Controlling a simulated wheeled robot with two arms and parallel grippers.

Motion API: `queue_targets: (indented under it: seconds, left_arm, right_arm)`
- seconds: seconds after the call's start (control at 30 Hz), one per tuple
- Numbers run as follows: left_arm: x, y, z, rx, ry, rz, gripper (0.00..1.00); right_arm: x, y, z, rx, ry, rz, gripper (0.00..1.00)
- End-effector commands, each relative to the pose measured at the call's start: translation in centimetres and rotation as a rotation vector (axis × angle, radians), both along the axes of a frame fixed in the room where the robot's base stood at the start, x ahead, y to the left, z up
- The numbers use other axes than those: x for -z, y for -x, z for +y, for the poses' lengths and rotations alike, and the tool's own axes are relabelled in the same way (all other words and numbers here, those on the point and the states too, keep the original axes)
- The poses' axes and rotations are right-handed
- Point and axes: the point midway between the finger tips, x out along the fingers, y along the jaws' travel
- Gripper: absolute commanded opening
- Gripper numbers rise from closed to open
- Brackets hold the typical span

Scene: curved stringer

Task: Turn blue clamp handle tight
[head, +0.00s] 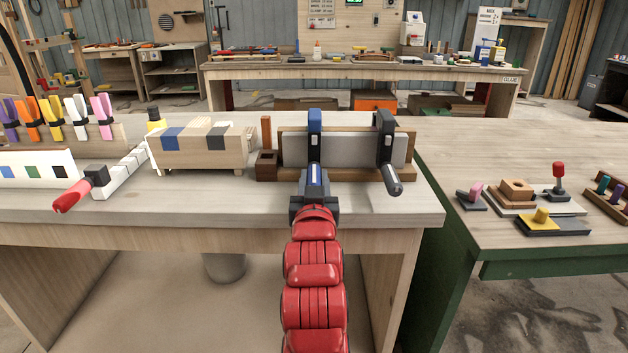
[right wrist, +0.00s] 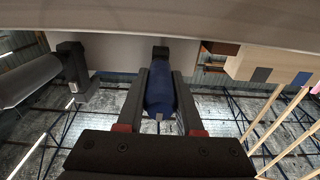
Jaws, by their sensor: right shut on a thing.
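The blue clamp (head: 314,122) stands upright on a grey panel (head: 348,150) held against a wooden board. Its blue handle (right wrist: 160,92) points toward me and sits between the two fingers of my right gripper (right wrist: 160,105). In the head view my right gripper (head: 314,176) is at the front of the clamp, its red arm reaching up from below. It is shut on the handle. The gripper mostly hides the handle in the head view. A dark grey clamp (head: 385,135) with a grey handle (head: 392,180) stands to the right. My left gripper is not in view.
Left of the board are a small brown block (head: 266,163) and a wooden piece with coloured bands (head: 203,148). A red-handled tool (head: 75,195) lies farther left. The bench's front edge (head: 150,213) runs below the gripper. A green-framed table (head: 540,245) stands at right.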

Motion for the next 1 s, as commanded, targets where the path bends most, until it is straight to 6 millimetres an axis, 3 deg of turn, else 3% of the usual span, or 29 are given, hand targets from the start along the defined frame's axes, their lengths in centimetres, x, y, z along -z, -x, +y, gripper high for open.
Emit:
queue_targets:
  seconds: [0.07, 0.1, 0.23, 0.63, 0.97, 1.0]
  left_arm:
    - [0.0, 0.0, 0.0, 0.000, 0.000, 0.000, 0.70]
    - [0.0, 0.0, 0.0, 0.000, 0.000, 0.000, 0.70]
    - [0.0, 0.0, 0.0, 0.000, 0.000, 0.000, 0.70]
    - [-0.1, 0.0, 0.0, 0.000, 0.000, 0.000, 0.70]
    - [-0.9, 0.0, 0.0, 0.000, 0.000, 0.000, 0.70]
    - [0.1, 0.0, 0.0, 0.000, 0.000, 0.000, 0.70]
  right_arm:
    - [0.1, 0.0, 0.0, 0.001, 0.001, 0.002, 0.00]
    - [0.1, 0.0, 0.0, 0.001, 0.001, 0.002, 0.42]
    - [0.1, 0.0, 0.0, 0.001, 0.001, 0.001, 0.66]
    - [0.0, 0.6, 0.0, 0.000, 0.002, 0.000, 0.66]
    - [0.1, 6.3, 0.1, -0.003, 0.002, -0.005, 0.66]
    - [0.3, 6.3, 0.2, -0.004, -0.006, -0.009, 0.66]
